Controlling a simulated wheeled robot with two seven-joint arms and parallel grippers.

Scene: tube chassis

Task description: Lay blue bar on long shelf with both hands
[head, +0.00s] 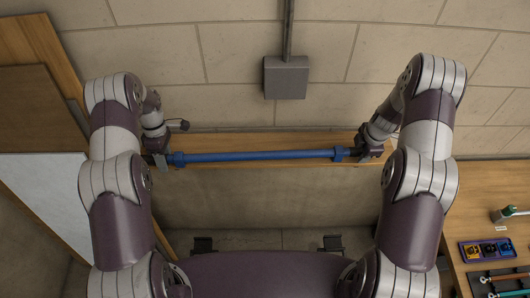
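The blue bar (255,156) lies almost level across the middle of the head view, its right end slightly higher in the picture. It has a thicker blue collar near each end. My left gripper (163,160) is at the bar's left end and appears shut on it. My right gripper (365,152) is at the right end and appears shut on it too; its fingers are small and dark. The long wooden shelf (260,140) runs along the wall behind and under the bar in the picture. I cannot tell whether the bar touches it.
A grey box (286,77) with a conduit is on the block wall above the shelf. Two dark brackets (204,245) (332,243) stand lower down. A wooden bench (490,200) at right carries a purple-and-orange item (487,250) and a dark tray. Boards (35,110) lean at left.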

